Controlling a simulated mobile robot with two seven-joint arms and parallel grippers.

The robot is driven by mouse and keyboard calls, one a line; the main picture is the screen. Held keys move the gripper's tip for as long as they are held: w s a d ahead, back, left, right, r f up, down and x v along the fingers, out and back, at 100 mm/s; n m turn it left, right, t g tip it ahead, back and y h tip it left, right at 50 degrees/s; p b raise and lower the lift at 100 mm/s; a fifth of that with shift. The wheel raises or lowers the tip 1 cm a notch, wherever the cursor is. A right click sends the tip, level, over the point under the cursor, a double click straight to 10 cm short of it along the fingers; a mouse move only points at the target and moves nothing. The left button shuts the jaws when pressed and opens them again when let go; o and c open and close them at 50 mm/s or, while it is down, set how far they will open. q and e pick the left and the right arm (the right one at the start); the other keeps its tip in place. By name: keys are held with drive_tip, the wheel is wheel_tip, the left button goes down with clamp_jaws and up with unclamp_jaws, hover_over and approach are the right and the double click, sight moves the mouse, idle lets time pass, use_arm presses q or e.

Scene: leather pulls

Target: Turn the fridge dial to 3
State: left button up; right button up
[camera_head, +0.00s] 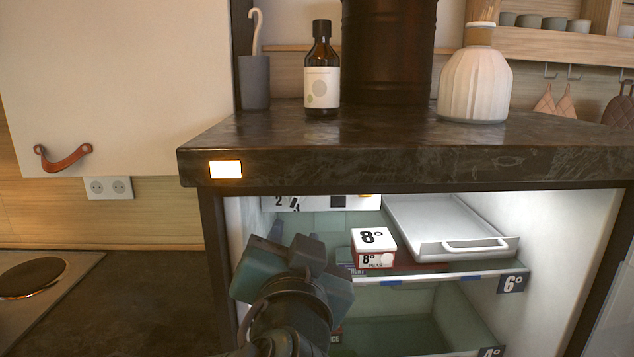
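The open fridge (606,215) stands under the dark counter. A white panel (320,203) runs along the top inside it, with the numbers 2 and 3 at its left part. The dial itself I cannot make out clearly; the counter edge cuts off the panel's top, and my gripper is just below it. My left gripper (297,252) is seen from behind, in the fridge opening, below and near the numbers. Its fingertips are hidden, so I cannot tell whether it is open or whether it touches anything. My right gripper is not in view.
A white box marked 8° (374,247) stands on the upper shelf, right of my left gripper. A white tray (440,222) lies further right. A brown bottle (322,80), a dark cup (254,84) and a white vase (475,85) stand on the counter (400,160) above.

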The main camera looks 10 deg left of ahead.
sight(296, 202)
use_arm(q)
drive_tip(key=p+x, duration=0.3)
drive_tip(key=x, duration=0.9)
drive_tip(key=shift+w+a, duration=0.15)
drive_tip(key=shift+w, duration=0.25)
drive_tip(key=shift+c, duration=0.2)
clamp_jaws()
drive_tip(key=shift+f, duration=0.1)
